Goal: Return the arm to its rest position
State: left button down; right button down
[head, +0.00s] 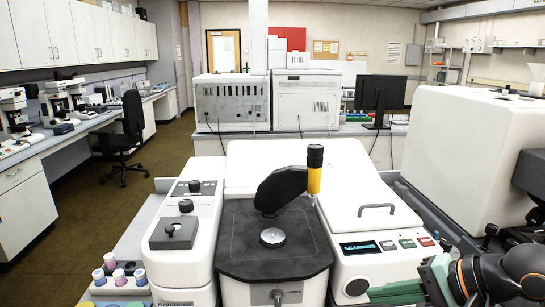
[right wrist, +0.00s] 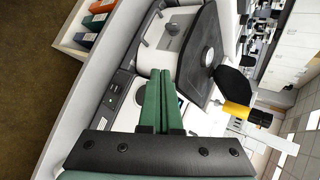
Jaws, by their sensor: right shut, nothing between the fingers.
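The infrared microscope (head: 275,160) stands in the middle of the head view, with a white body, a dark stage (head: 240,250) and a black head with a yellow-and-black cylinder (head: 314,170). My right gripper (head: 378,293) is at the lower right of the head view, beside the microscope's front right panel. In the right wrist view its green fingers (right wrist: 160,76) lie together with nothing between them. They point toward the microscope, whose dark stage (right wrist: 212,50) shows beyond the tips. My left gripper is not in view.
Several capped vials (head: 120,277) stand at the lower left. A large white unit (head: 465,150) is to the right. A monitor (head: 380,95) and white instruments stand on the back bench. Colored items (right wrist: 95,22) sit on a shelf in the right wrist view. Open floor lies at left.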

jog(key=s+a+r+m+y+p, duration=0.15)
jog(key=s+a+m+y, duration=0.25)
jog(key=a+m+y, duration=0.6)
jog(key=w+d+f+m+t+h+p, duration=0.15)
jog(key=d+f+m+t+h, duration=0.35)
jog(key=m, duration=1.1)
jog(key=w+d+f+m+t+h, duration=0.2)
jog(key=f+m+t+h, duration=0.3)
jog(key=m, duration=1.1)
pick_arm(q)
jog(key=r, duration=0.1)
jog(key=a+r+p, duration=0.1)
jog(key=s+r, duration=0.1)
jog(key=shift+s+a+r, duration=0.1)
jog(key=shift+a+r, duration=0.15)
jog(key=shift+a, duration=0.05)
pick_arm(e)
jog(key=s+f+m+g+h, duration=0.2)
jog(key=s+f+m+g, duration=0.1)
jog(key=s+f+m, duration=0.5)
jog(key=s+d+f+m+g+h, duration=0.1)
jog(key=s+f+m+g+h, duration=0.2)
jog(key=s+f+m, duration=0.5)
notch_tip(320, 180, down, 8)
jog(key=shift+d+r+m+g, duration=0.2)
jog(key=shift+m+g, duration=0.4)
jog(key=shift+m, duration=0.6)
jog(key=shift+w, duration=0.1)
